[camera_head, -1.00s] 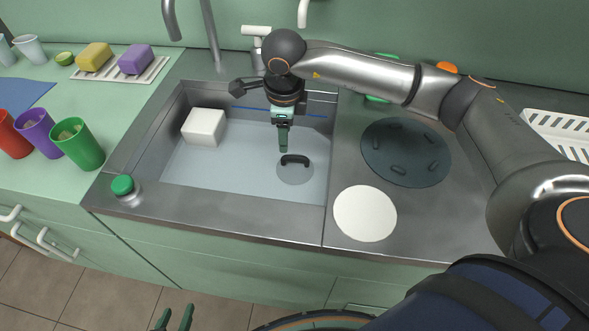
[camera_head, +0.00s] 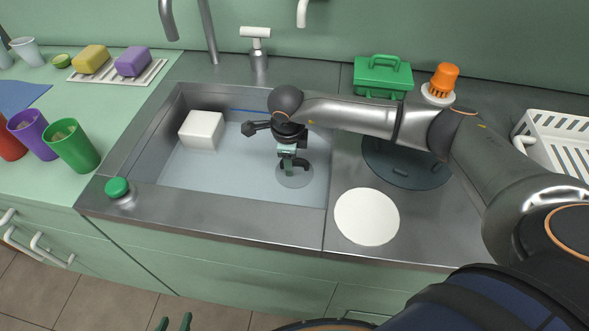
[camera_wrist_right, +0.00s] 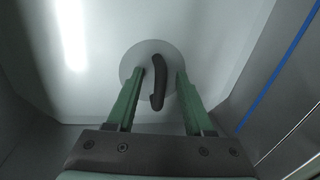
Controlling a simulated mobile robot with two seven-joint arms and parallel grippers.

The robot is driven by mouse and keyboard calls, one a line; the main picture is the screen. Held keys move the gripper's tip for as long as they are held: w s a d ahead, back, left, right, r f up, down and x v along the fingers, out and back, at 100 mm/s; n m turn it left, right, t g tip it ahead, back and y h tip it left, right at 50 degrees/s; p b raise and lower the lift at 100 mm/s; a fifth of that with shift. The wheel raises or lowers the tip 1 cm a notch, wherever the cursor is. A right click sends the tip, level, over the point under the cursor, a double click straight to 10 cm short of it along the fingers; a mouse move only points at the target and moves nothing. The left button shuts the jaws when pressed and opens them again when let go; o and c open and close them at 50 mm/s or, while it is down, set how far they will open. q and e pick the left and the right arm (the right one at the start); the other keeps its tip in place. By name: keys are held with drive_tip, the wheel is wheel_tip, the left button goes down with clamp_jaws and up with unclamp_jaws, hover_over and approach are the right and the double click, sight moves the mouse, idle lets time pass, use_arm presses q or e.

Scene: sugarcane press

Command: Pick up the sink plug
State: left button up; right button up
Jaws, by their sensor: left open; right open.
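The sink plug, a grey disc with a black arched handle, lies on the floor of the sink basin (camera_head: 240,178). In the head view the plug (camera_head: 294,181) is partly hidden by my right gripper (camera_head: 288,164), which is lowered over it. In the right wrist view the plug's handle (camera_wrist_right: 159,84) stands between the two green fingers of my right gripper (camera_wrist_right: 158,76). The fingers are open, with a gap on each side of the handle. My left gripper (camera_head: 174,323) is at the bottom edge of the head view, open and empty.
A white block (camera_head: 201,130) sits in the basin's back left. A green-capped item (camera_head: 118,189) stands on the front left rim. A white disc (camera_head: 366,216) and a dark round mat (camera_head: 405,172) lie right of the basin. Cups, including a green one (camera_head: 72,147), stand at left.

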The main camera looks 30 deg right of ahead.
drive_tip(key=shift+f, duration=0.2)
clamp_jaws()
idle(0.3)
